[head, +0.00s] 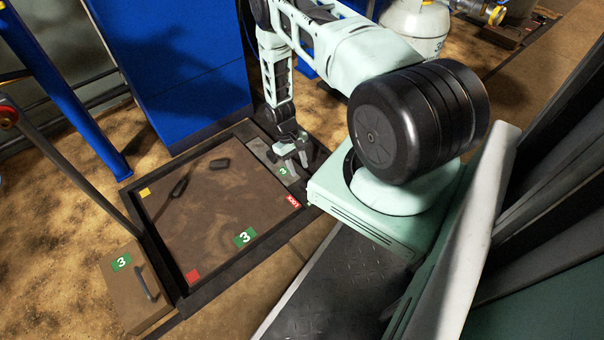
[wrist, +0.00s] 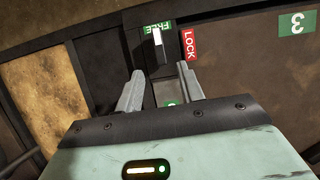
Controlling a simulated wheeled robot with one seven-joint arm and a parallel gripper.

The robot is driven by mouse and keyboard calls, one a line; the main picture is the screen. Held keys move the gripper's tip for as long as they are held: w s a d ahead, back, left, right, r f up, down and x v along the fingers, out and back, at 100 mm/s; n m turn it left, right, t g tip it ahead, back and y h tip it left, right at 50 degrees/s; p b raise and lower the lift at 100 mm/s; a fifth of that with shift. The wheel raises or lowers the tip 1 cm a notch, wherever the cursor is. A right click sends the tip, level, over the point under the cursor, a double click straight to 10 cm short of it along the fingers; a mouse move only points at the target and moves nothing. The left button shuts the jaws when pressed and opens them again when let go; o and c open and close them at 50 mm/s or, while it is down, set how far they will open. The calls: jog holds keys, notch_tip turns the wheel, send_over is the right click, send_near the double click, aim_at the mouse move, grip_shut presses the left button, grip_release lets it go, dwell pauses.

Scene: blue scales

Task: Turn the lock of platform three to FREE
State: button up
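The lock of platform three shows in the wrist view as a dark knob (wrist: 151,56) with a white bar on it. The bar's end lies over the green FREE label (wrist: 169,26); the red LOCK label (wrist: 190,45) is to its right. My gripper (wrist: 160,70) is open, its two fingers apart with the knob just beyond the tips; I cannot tell if they touch it. In the head view my gripper (head: 291,160) is low over the platform's right edge strip, hiding the knob. Platform three (head: 225,205) carries a green 3 label (head: 245,237).
A blue cabinet (head: 170,65) stands behind. A pale tank (head: 415,28) is at the top right.

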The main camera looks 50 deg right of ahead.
jog(key=p+v, duration=0.2)
jog(key=v, duration=0.7)
jog(key=shift+p, duration=0.3)
jog(key=shift+w, duration=0.1)
